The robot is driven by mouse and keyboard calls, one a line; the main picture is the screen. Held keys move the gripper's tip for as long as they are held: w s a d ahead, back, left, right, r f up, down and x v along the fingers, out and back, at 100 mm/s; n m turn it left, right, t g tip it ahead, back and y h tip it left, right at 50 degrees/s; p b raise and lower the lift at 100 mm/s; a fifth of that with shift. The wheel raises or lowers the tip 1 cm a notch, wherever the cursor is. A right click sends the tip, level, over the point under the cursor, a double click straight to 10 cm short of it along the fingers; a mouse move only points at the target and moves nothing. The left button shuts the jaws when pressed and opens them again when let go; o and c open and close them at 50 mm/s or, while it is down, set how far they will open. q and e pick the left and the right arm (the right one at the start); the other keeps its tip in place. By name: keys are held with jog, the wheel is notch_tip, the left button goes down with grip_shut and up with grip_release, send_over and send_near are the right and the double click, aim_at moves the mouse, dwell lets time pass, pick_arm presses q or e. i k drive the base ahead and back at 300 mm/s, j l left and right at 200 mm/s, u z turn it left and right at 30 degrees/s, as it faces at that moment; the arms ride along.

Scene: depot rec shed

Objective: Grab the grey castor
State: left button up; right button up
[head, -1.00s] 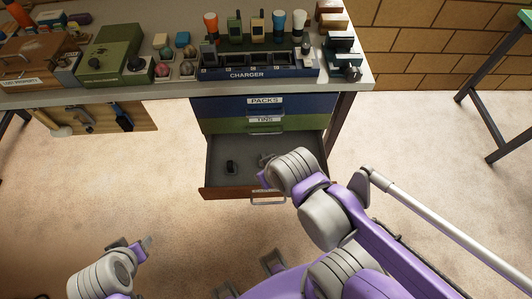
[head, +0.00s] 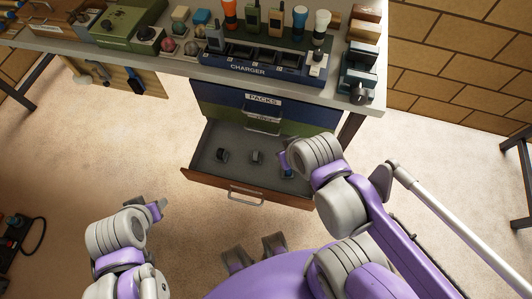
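A small grey castor (head: 257,157) stands in the middle of the open bottom drawer (head: 207,174) in the head view. A dark castor (head: 222,155) stands left of it. A small piece with blue on it (head: 288,173) is at the drawer's right side, partly hidden by my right arm. My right gripper (head: 287,162) is over the right part of the drawer, right of the grey castor and apart from it. Its fingers are mostly hidden by its wrist. My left gripper (head: 149,207) is open and empty, left of the drawer and in front of it.
The workbench (head: 350,97) stands behind the drawer, with a charger rack (head: 250,68), radios, torches and boxes on it. Shut drawers marked PACKS (head: 225,96) and another label are above the open one. The floor left of the drawer is clear.

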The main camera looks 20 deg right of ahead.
aim_at(256, 157)
jog(key=l, duration=0.65)
jog(key=k+l, duration=0.15)
jog(key=l, duration=1.1)
jog(key=k+l+u, duration=0.1)
jog(key=l, duration=0.55)
